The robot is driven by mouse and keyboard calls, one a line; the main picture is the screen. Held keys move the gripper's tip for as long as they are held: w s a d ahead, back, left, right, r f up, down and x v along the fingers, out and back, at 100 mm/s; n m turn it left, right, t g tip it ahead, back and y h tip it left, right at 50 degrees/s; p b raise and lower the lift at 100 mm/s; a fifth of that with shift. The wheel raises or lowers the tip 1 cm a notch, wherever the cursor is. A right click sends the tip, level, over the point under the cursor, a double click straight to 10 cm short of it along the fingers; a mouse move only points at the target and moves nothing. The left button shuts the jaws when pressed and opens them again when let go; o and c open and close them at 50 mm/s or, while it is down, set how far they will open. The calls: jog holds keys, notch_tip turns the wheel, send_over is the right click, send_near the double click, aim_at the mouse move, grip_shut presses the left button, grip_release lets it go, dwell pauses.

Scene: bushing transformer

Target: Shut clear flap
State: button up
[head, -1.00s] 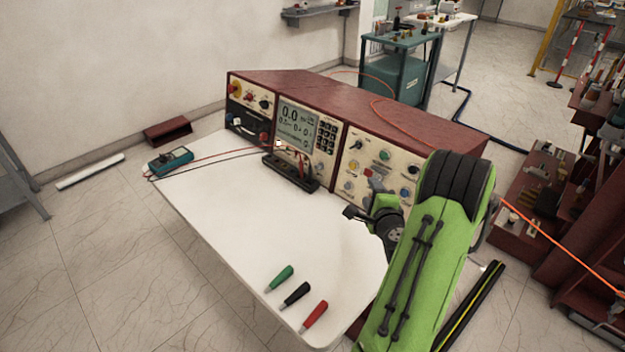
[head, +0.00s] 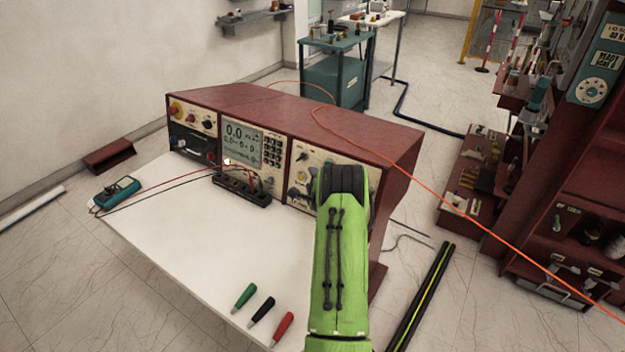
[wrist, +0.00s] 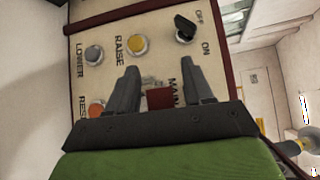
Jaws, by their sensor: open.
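In the wrist view, my gripper (wrist: 157,75) is open, its two dark fingers spread in front of a cream control panel (wrist: 72,52). A red block (wrist: 160,98) shows between the fingers, beside lettering that starts "MAIN". A small, pale, see-through shape (wrist: 149,83) sits just above the red block. It may be the clear flap, but its edges and angle are too faint to tell. No contact between fingers and flap can be made out. In the head view, my green arm hides the gripper and that part of the panel.
The maroon console (head: 300,120) stands on a white table (head: 170,235). Green, black and red probes (head: 262,309) lie near the front edge. A teal meter (head: 118,192) is at the left. A black switch (wrist: 185,27) and round buttons (wrist: 139,45) are near the fingers.

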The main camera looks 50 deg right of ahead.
grip_shut()
jog(key=shift+f+b, duration=0.15)
jog(key=shift+b, duration=0.3)
jog(key=shift+d+f+n+t+h+b, duration=0.1)
jog(key=shift+f+n+t+h+b, duration=0.5)
jog(key=shift+n+t+b, duration=1.7)
jog(key=shift+d+f+n+t+h+b, duration=0.15)
jog(key=shift+f+n+t+b, duration=0.95)
jog(key=shift+b, duration=2.45)
jog(key=shift+f+n+t+h+b, duration=0.5)
jog(key=shift+n+t+b, duration=0.4)
jog(key=shift+n+b, duration=1.65)
jog(key=shift+b, duration=0.35)
